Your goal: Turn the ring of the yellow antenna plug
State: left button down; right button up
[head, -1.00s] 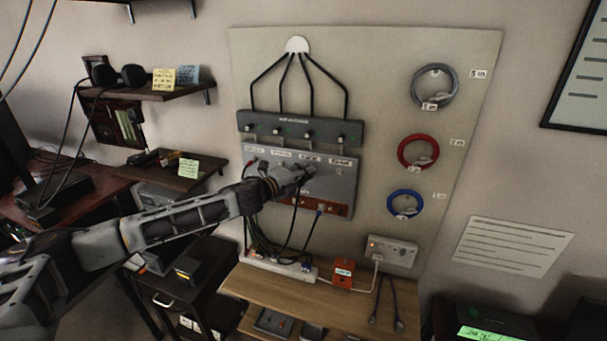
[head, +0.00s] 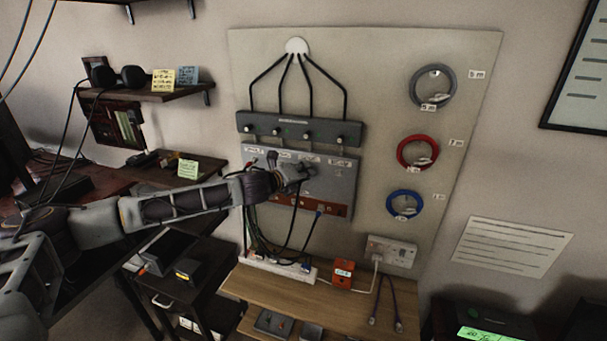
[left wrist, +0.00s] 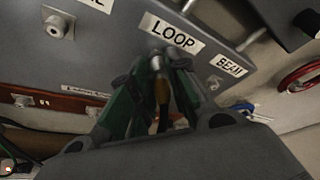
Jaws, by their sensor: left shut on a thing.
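The yellow antenna plug (left wrist: 162,92) shows in the left wrist view as a narrow brownish-yellow body with a metal end, just below the LOOP label of the grey panel (left wrist: 110,45). My left gripper (left wrist: 158,72) has its green-padded fingers closed on this plug at the panel's face. The fingers hide much of the plug, and its ring cannot be made out clearly. In the head view my left gripper (head: 306,173) is at the grey panel and covers the plug. My right gripper is not in view.
A bare metal socket (left wrist: 57,27) is left of LOOP. An orange-brown strip (head: 325,206) with plugged cables lies below the panel. A dark unit (head: 300,130) with several knobs is above. Coiled grey, red (head: 417,153) and blue cables hang right.

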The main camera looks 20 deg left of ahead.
pick_arm(q)
jog(key=m+y, duration=0.1)
jog(key=m, duration=0.1)
jog(key=m+y, duration=0.1)
jog(key=m, duration=0.1)
jog(key=shift+s+d+f+g+y, duration=0.1)
jog(key=shift+d+g+y, duration=0.2)
jog(key=shift+g, duration=0.1)
jog(key=shift+f+m+y, duration=0.1)
jog(key=shift+m+y, duration=1)
jog(key=shift+m, duration=0.4)
jog(key=c, duration=1.3)
grip_release()
jog(key=shift+a, duration=0.1)
jog(key=shift+c, duration=0.2)
jog(key=shift+r, duration=0.2)
jog(key=shift+r, duration=0.1)
